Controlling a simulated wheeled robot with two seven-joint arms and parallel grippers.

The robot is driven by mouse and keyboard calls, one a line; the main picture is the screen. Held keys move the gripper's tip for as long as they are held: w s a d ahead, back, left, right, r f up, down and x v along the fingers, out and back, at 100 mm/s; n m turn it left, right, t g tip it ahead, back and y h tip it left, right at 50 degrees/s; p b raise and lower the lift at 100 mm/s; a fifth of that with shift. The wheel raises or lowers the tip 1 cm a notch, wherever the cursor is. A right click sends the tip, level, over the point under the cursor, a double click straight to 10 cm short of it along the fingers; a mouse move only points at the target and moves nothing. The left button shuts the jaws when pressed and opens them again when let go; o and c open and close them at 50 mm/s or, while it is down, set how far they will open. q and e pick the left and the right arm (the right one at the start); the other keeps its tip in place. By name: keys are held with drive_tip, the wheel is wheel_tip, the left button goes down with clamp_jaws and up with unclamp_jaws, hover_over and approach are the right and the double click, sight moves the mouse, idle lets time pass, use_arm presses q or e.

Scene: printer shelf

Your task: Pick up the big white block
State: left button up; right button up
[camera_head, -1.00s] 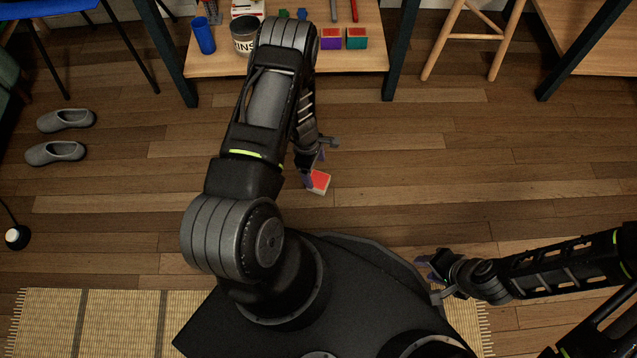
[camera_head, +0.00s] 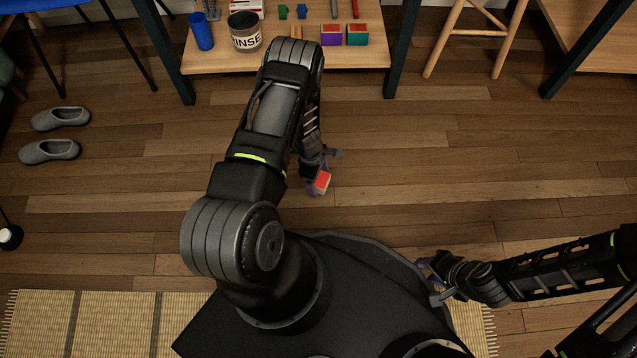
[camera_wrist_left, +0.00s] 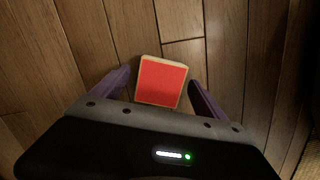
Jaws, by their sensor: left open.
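A block with a red top face and pale, whitish edges (camera_head: 322,182) is low down in front of me, by my left gripper (camera_head: 316,177). In the left wrist view the block (camera_wrist_left: 162,82) shows between the two purple fingers of my left gripper (camera_wrist_left: 160,80). The fingers are apart, with a gap on each side of the block.
A wooden shelf (camera_head: 215,62) at the back holds a blue cup (camera_head: 201,32), a labelled tin (camera_head: 245,32), a purple block (camera_head: 331,36) and a green block (camera_head: 357,36). Grey slippers (camera_head: 50,151) lie at left. The wooden floor (camera_head: 480,170) right of the block is clear.

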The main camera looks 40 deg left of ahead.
sight(319, 179)
use_arm(q)
drive_tip(key=shift+f, duration=0.45)
drive_tip(key=shift+c, duration=0.5)
drive_tip(key=c, duration=1.4)
drive_tip(key=shift+c, duration=0.2)
wheel_tip(319, 179, up, 10)
drive_tip(key=p, duration=0.4)
